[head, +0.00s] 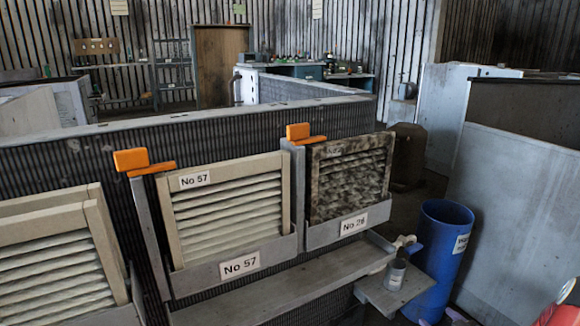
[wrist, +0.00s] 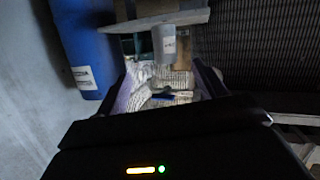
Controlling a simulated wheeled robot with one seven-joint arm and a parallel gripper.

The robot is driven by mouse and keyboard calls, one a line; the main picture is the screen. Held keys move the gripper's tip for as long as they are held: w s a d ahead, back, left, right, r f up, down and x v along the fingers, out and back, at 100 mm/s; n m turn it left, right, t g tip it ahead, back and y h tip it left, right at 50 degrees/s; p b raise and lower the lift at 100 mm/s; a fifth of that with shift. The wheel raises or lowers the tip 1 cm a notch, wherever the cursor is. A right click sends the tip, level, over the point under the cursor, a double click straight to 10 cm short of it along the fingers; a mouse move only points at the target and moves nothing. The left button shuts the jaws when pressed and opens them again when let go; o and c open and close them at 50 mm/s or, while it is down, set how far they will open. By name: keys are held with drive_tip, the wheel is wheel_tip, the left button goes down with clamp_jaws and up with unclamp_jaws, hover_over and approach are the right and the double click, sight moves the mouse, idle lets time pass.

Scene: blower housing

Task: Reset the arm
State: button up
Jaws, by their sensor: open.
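My gripper (wrist: 165,74) shows in the wrist view with its two dark fingers spread apart and nothing between them. Beyond the fingers are printed papers or packets (wrist: 165,88) lying low down. A pale filter with slats (head: 228,208), labelled No 57, sits in a grey holder (head: 240,262) also labelled No 57. To its right a dirty, blackened filter (head: 348,180) sits in a holder labelled No 78 or similar. Another pale filter (head: 55,262) is cut off at the left edge.
A grey labelled cup (head: 395,274) stands on a small shelf (head: 385,298) and shows in the wrist view (wrist: 165,44). A blue barrel (head: 440,250) stands right of it. A grey panel (head: 520,190) closes the right.

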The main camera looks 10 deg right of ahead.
drive_tip(key=a+r+g+h+p, duration=0.1)
drive_tip(key=a+r+g+h, duration=0.1)
drive_tip(key=a+r, duration=0.35)
drive_tip(key=w+a+r+g+h+p, duration=0.1)
drive_tip(key=a+r+g+h, duration=0.1)
drive_tip(key=r, duration=0.7)
drive_tip(key=a+r+g+h+p, duration=0.1)
drive_tip(key=a+r+g, duration=0.1)
drive_tip(key=a+r, duration=0.35)
drive_tip(key=s+a+r+m+g+y, duration=0.1)
drive_tip(key=s+a+r, duration=0.4)
drive_tip(key=s+a, duration=0.4)
drive_tip(key=s+a+r+m+g+y+p, duration=0.1)
drive_tip(key=s+a+r, duration=0.3)
drive_tip(key=s+a, duration=0.6)
drive_tip(key=s+g+y, duration=0.1)
drive_tip(key=s, duration=0.1)
drive_tip(key=shift+s+a+r+y+p, duration=0.25)
drive_tip(key=shift+s+r+y+p, duration=0.05)
drive_tip(key=shift+r, duration=0.1)
